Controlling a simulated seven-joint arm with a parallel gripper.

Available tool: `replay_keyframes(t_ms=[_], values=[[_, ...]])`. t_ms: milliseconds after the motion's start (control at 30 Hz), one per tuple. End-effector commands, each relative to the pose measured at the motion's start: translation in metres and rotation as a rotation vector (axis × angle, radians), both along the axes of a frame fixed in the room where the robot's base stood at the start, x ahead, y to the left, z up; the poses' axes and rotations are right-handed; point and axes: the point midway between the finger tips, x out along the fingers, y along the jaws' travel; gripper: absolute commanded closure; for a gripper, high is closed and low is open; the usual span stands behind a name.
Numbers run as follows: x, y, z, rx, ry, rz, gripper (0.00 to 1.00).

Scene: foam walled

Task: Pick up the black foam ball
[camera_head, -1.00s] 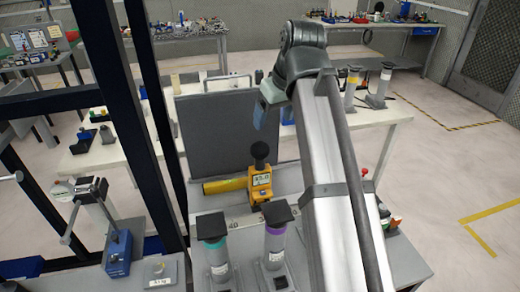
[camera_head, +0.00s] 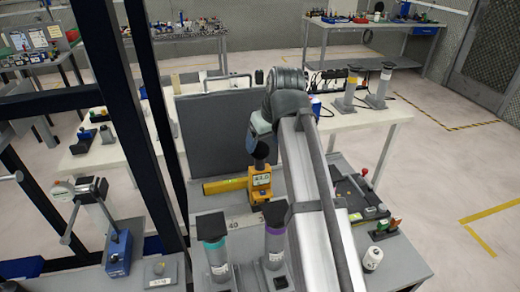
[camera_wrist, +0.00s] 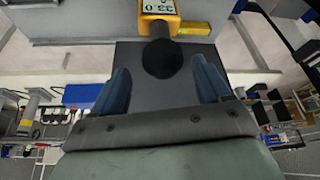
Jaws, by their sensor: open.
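The black foam ball (camera_wrist: 162,59) sits on top of a yellow device with a small display (camera_wrist: 158,12). In the head view the ball (camera_head: 260,149) is dark and partly behind my gripper, on the yellow device (camera_head: 260,181). My gripper (camera_wrist: 163,78) has its two blue fingers spread apart, with the ball in front of and between their tips in the wrist view. I cannot tell whether the fingers touch it. In the head view my gripper (camera_head: 259,140) is just above the ball.
A grey upright panel (camera_head: 218,134) stands behind the device. A yellow level bar (camera_head: 224,186) lies at its left. Two capped cylinders (camera_head: 213,245) (camera_head: 275,243) stand in front. A black tray (camera_head: 358,196) and a white canister (camera_head: 373,258) are at the right.

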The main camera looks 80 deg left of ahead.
Motion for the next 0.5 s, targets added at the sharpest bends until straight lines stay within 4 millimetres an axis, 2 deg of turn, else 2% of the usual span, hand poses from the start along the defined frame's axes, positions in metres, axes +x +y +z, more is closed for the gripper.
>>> replay_keyframes(t_ms=[100,233,500], values=[[-0.005,0.002,-0.017,-0.003,0.000,0.000,0.23],[-0.005,0.009,-0.030,-0.001,0.000,0.000,0.23],[-0.006,0.011,-0.034,0.000,0.000,0.000,0.23]])
